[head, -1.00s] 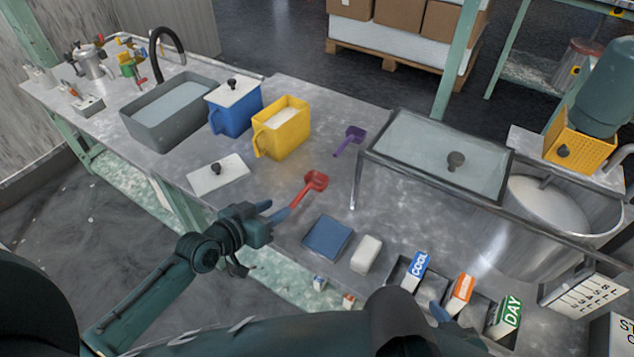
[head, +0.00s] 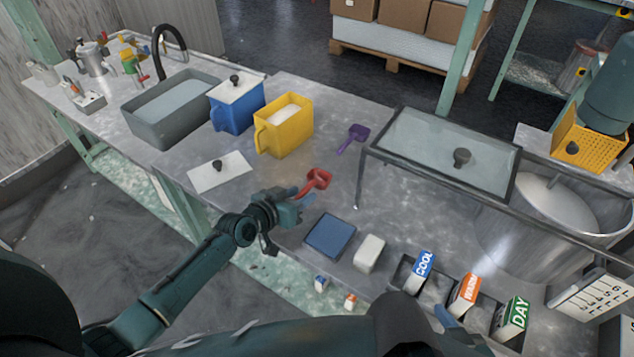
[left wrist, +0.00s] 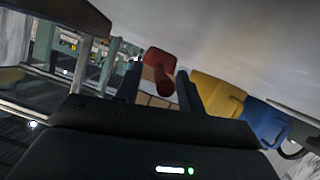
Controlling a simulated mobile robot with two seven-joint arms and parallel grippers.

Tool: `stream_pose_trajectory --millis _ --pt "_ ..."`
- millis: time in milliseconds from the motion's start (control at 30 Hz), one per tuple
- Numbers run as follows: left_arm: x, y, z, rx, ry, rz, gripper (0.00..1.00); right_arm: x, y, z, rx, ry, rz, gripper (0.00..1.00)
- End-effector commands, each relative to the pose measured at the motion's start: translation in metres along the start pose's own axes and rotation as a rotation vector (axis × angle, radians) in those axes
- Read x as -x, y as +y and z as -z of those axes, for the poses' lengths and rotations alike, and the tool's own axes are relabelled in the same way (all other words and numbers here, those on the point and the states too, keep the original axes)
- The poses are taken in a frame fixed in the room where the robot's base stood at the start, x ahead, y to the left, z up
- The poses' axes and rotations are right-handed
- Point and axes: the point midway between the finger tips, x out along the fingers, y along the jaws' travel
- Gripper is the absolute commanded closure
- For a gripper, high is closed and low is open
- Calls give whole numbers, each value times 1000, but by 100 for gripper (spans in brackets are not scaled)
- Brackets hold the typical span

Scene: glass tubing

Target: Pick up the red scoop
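The red scoop (head: 319,178) lies on the metal bench in the head view, its handle end partly hidden by my left gripper. My left gripper (head: 299,197) is at the handle, with one blue finger on each side of it. In the left wrist view the scoop (left wrist: 158,62) shows between the two dark fingers of my left gripper (left wrist: 158,88). The fingers stand apart, and I see no clear grip on the handle. Of my right gripper, only a blue fingertip (head: 446,316) shows at the bottom of the head view; its opening is hidden.
A yellow bin (head: 285,128) and a blue bin (head: 237,112) stand behind the scoop. A white lid (head: 220,173) lies left, a purple scoop (head: 353,138) beyond. A blue pad (head: 330,236) and white block (head: 369,253) lie nearer. A glass-topped frame (head: 440,155) stands right.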

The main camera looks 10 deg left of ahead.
Motion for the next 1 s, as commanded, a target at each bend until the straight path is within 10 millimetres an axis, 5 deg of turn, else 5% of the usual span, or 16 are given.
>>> stream_pose_trajectory --millis 467,833,1000 --pt "0 0 0 0 0 1 100 -1 1 3 3 7 -1 54" --pt "1 0 2 0 2 0 100 -2 1 1 3 1 -2 54" --pt "9 5 23 0 5 0 100 1 0 6 2 -11 -1 54"
